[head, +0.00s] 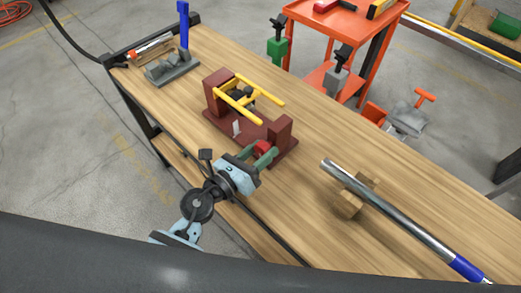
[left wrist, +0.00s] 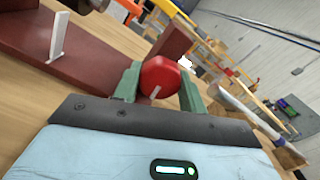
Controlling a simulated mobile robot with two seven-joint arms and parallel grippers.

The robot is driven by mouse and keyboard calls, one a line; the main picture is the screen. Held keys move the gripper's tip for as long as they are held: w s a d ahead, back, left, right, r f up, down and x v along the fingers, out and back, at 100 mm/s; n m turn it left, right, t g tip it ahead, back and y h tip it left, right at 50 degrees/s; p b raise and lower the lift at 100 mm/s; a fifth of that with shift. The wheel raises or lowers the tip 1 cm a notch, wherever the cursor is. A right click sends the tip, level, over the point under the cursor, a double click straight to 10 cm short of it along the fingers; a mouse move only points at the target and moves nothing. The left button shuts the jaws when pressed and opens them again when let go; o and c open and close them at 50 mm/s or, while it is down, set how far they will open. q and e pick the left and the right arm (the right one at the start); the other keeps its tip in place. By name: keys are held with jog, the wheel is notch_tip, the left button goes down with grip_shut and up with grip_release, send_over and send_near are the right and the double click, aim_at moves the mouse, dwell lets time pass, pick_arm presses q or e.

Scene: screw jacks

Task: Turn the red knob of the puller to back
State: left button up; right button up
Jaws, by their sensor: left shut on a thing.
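The puller (head: 250,125) is a dark red frame with two upright blocks and yellow bars, standing on the wooden workbench. Its red knob (head: 263,147) is at the near right block. My left gripper (head: 262,156) is shut on the red knob, with its green fingers on either side of it. In the left wrist view the round red knob (left wrist: 160,77) sits between the green fingers, with a short pale mark on its face. A white pointer (left wrist: 57,37) stands on the dark red base. My right gripper is not in view.
A steel tube with a blue end (head: 400,220) lies across wooden blocks (head: 350,203) at the right of the bench. A grey device with a blue post (head: 172,68) stands at the far left. An orange cart (head: 345,25) is behind the bench.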

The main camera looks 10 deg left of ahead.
pick_arm(q)
jog(key=o, duration=1)
jog(key=shift+c, duration=0.2)
jog(key=shift+b+v, duration=0.35)
jog(key=shift+v, duration=3.6)
